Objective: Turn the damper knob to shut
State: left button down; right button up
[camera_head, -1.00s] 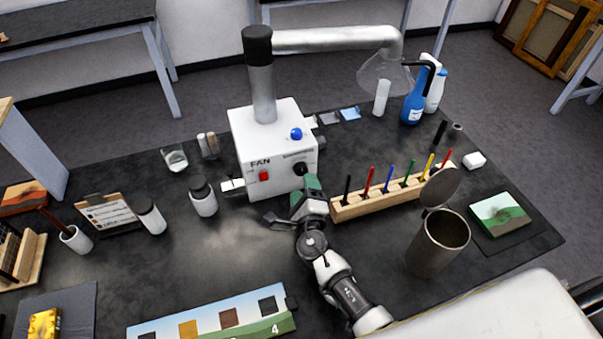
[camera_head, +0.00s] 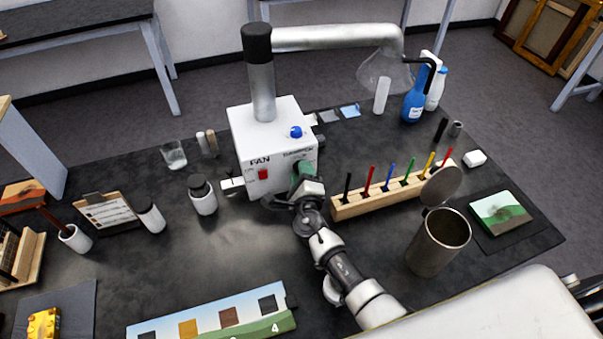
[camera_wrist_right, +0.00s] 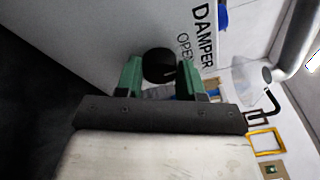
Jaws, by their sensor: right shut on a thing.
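The damper knob is a black round knob on the front face of the white fan box (camera_head: 262,138). In the head view my right gripper (camera_head: 303,168) covers it. In the right wrist view the damper knob (camera_wrist_right: 159,66) sits between the green fingers of my right gripper (camera_wrist_right: 160,72), which is shut on it. The words DAMPER and OPEN are printed beside the knob in that view. The knob's pointer direction cannot be made out. My left gripper is not in view.
A red switch (camera_head: 263,174) and a blue knob (camera_head: 296,132) are on the box. A wooden rack (camera_head: 378,200) of coloured sticks stands close to the right of my gripper. A white jar (camera_head: 203,196) stands left. A metal can (camera_head: 437,246) stands front right.

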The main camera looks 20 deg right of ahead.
jog(key=shift+r+m, duration=0.1)
jog(key=shift+m, duration=0.2)
jog(key=shift+d+r+m+g+y+p, duration=0.1)
jog(key=shift+m+g+y+p, duration=0.4)
jog(key=shift+m, duration=2.05)
jog(key=shift+d+m+g+y+p, duration=0.25)
jog(key=shift+m+y, duration=0.4)
jog(key=shift+m, duration=1.85)
jog(key=shift+a+r+m+g+y+p, duration=0.1)
jog(key=shift+m+g+y+p, duration=0.3)
jog(key=shift+m, duration=2.15)
jog(key=o, duration=0.9)
jog(key=shift+o, duration=0.2)
jog(key=v, duration=1.1)
jog(key=shift+f, duration=0.25)
